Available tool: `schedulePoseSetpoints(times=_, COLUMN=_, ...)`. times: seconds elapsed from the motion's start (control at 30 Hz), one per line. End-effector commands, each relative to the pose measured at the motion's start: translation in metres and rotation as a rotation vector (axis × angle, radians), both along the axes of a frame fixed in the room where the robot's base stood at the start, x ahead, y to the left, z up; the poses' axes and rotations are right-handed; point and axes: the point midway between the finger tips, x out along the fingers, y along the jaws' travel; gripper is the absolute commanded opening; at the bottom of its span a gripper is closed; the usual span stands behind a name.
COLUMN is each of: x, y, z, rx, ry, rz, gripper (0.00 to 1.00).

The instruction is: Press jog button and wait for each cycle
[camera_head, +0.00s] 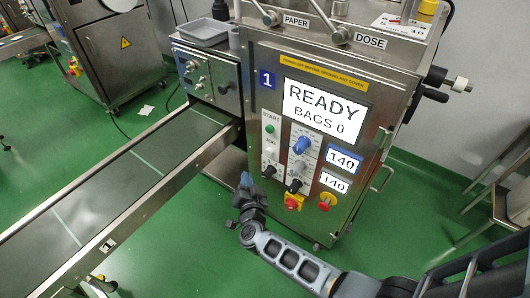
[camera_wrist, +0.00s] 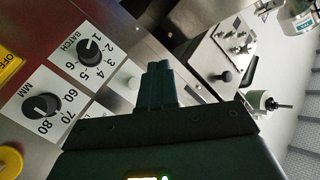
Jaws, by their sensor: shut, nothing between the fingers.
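The machine, numbered 1, has a front panel (camera_head: 330,75) with a lit display (camera_head: 325,111) reading READY, BAGS 0. A green button (camera_head: 270,129) sits under the START label. I cannot read a jog label in either view. A pale round button (camera_wrist: 133,83) on a light plate shows beside my fingers in the wrist view. My gripper (camera_head: 246,180) is shut and empty, low in front of the panel's left side. In the wrist view its fingertips (camera_wrist: 158,66) are together; I cannot tell whether they touch anything.
A conveyor (camera_head: 135,165) runs left; the green floor is open in front.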

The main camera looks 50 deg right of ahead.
Motion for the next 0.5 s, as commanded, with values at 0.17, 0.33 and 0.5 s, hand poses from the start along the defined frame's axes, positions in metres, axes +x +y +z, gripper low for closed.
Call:
schedulePoseSetpoints(times=0.17, x=0.0, y=-0.002, z=0.0, rx=-0.001, ry=-0.001, rz=-0.001, gripper=0.0)
schedulePoseSetpoints(times=0.33, x=0.0, y=-0.014, z=-0.002, rx=0.0, ry=-0.001, rz=-0.002, gripper=0.0)
schedulePoseSetpoints(times=0.5, x=0.001, y=-0.036, z=-0.003, rx=0.0, ry=-0.002, rz=-0.001, gripper=0.0)
